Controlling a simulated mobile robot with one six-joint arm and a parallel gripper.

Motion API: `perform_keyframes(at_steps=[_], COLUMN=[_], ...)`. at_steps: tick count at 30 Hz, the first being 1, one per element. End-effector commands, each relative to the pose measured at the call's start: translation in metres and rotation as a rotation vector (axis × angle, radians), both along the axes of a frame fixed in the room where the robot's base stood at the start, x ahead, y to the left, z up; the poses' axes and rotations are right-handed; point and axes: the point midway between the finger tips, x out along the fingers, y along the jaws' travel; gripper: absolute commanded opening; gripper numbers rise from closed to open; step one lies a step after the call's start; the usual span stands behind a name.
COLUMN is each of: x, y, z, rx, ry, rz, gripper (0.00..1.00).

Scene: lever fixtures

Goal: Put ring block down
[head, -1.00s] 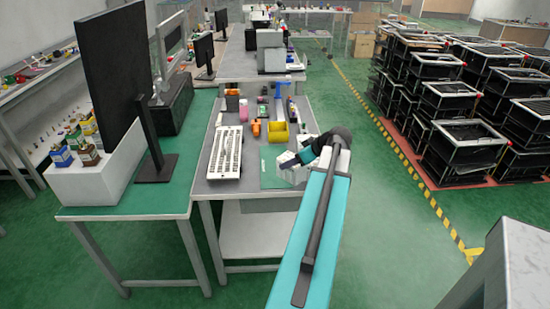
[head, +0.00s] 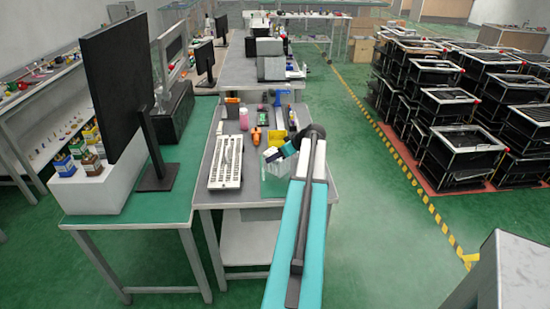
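My arm reaches over the grey workbench (head: 206,195), and its end is above the bench's near right part. My gripper (head: 277,158) shows there as a small pale shape with a dark blue and teal part beside it. The arm and the small size hide its fingertips, so I cannot tell whether it is open or shut. I cannot clearly make out a ring block. A green mat (head: 270,188) lies on the bench just below the gripper.
A white slotted rack (head: 226,162) lies left of the gripper. A yellow bin (head: 277,137), an orange item (head: 255,136) and a pink bottle (head: 244,119) stand behind. A monitor (head: 117,90) stands on the left table. Black crates (head: 450,105) are stacked at right.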

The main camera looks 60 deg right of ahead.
Motion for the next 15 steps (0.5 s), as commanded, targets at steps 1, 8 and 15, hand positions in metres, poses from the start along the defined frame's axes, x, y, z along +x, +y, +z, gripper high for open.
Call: perform_keyframes(at_steps=[1,8,15], x=[0.0048,0.0102,0.0099], y=[-0.0038,-0.006,-0.0061], z=[0.0013,-0.0007,-0.0007], rx=[0.001,0.0,0.0], ry=[-0.001,-0.001,-0.001], rz=[0.001,0.0,0.0], gripper=[0.23,0.23,0.23])
